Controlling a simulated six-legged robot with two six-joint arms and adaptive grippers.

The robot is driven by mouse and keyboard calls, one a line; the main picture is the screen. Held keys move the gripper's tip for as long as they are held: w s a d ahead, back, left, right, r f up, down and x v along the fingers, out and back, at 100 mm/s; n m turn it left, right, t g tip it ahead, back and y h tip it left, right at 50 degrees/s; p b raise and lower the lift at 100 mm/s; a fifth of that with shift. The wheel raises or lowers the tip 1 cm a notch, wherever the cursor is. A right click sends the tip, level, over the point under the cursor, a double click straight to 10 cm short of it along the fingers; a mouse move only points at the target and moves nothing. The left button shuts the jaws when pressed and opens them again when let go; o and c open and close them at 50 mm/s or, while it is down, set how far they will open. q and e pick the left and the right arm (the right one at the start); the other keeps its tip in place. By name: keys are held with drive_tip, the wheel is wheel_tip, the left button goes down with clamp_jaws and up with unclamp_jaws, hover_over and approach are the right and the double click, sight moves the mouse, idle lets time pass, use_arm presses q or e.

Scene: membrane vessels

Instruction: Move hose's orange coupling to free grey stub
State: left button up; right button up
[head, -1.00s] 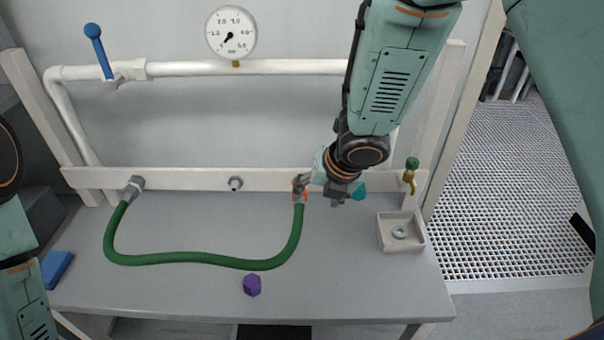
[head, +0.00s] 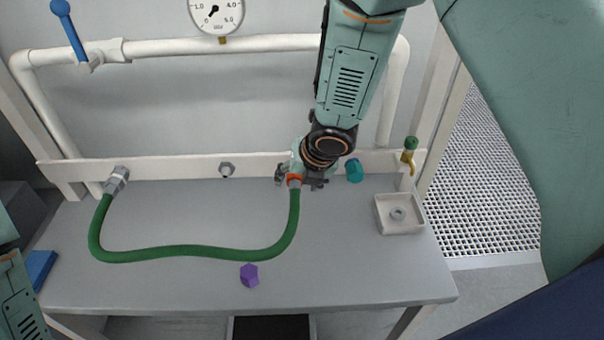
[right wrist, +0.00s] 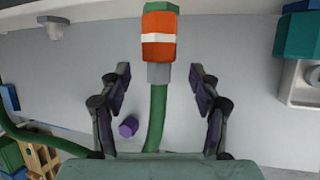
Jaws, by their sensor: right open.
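The green hose (head: 170,252) lies in a curve on the grey bench. Its right end has the orange coupling (head: 294,178) at the white back rail; in the right wrist view the coupling (right wrist: 159,45) is orange with a white band. The hose's left end has a grey fitting (head: 117,179) at the rail. A bare grey stub (head: 227,170) sticks out of the rail between the two ends. My right gripper (head: 298,182) is open at the orange coupling. In the right wrist view its fingers stand apart on either side of the hose, clear of it. My left gripper is out of view.
A teal cylinder (head: 354,171) is at the rail right of my gripper. A brass tap (head: 409,158) is above a white tray (head: 386,222) at the right. A purple block (head: 249,275) lies near the hose. The front of the bench is mostly clear.

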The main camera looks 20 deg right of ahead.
drive_tip(key=shift+w+f, duration=0.25)
drive_tip(key=shift+f, duration=0.3)
drive_tip(key=shift+w+a+f, duration=0.1)
drive_tip(key=shift+c, duration=0.3)
clamp_jaws()
idle(0.4)
